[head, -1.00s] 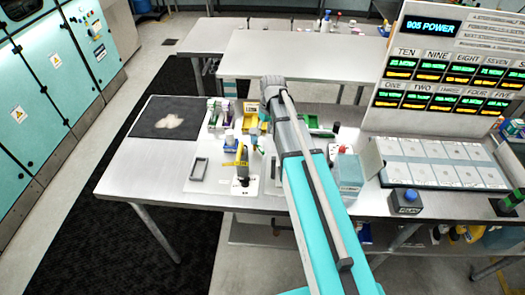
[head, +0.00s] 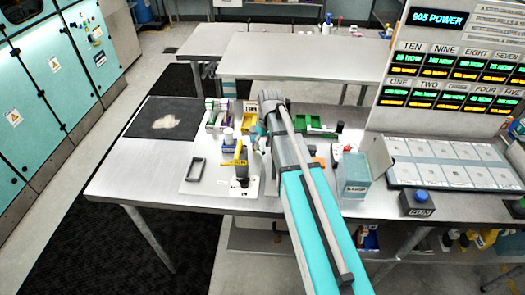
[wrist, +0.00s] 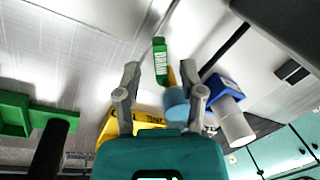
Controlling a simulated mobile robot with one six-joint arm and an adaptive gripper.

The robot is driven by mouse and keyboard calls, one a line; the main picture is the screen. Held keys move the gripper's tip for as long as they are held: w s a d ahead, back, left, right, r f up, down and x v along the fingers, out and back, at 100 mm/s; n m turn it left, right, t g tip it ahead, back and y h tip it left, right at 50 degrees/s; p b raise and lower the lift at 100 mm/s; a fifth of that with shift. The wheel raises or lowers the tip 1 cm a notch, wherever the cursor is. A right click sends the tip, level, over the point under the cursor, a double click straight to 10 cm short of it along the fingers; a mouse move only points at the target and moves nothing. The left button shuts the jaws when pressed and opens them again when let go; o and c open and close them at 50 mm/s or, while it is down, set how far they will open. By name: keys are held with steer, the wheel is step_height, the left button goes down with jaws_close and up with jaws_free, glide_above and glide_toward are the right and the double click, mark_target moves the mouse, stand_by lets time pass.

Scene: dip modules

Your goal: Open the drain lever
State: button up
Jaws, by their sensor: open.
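A small green tag with white lettering (wrist: 161,62), which looks like the drain lever's handle, shows in the wrist view beyond and between my fingertips. A short orange-yellow piece and a blue round part (wrist: 176,103) lie just below it, partly behind the right finger. My gripper (wrist: 165,78) is open, with a finger on each side and nothing visibly held. I cannot tell how far the tag is from the fingers. In the head view, my arm hides most of the gripper area, and I cannot pick out the lever there.
A blue holder with a white cylinder (wrist: 237,122) is close to the right finger. A yellow tray (wrist: 112,127) and a green tray (wrist: 14,115) are at the lower left. A teal-white box (head: 355,178) stands right of my arm. A black mat (head: 150,129) lies at the table's left.

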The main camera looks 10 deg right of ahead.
steer(key=shift+a+f+b, duration=0.1)
steer(key=shift+f+b, duration=0.3)
steer(key=shift+f, duration=0.25)
steer(key=shift+c, duration=0.2)
jaws_close()
